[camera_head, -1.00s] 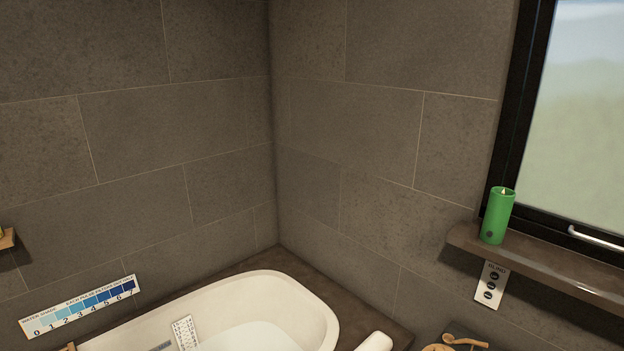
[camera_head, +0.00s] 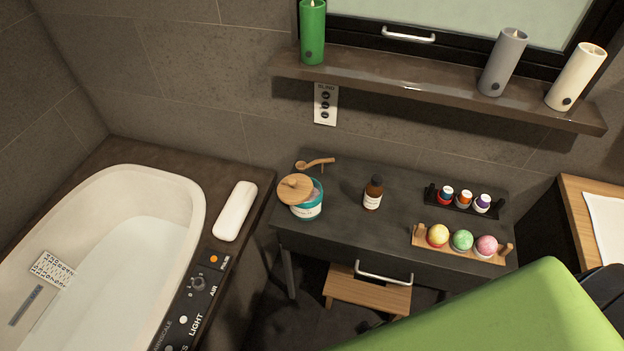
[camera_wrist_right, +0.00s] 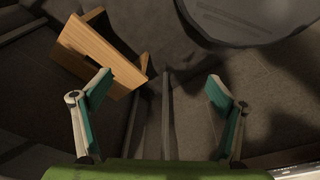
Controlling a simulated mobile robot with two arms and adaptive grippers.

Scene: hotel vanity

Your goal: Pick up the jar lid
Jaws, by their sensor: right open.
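The jar lid (camera_head: 295,188) is a round wooden disc with a small knob. It sits on top of a teal and white jar (camera_head: 306,208), at the left end of the dark table. My right gripper (camera_wrist_right: 160,95) shows in the right wrist view with its fingers spread wide and nothing between them. It points down toward the floor, apart from the lid. The lid does not show in that view. My left gripper is not in view.
A brown bottle (camera_head: 373,193), a wooden scoop (camera_head: 316,163), a vial rack (camera_head: 462,199) and a bath-ball tray (camera_head: 458,248) share the dark table (camera_head: 345,225). A wooden stool (camera_head: 368,292) stands below. A bathtub (camera_head: 180,190) is left; a candle shelf (camera_head: 430,88) hangs above.

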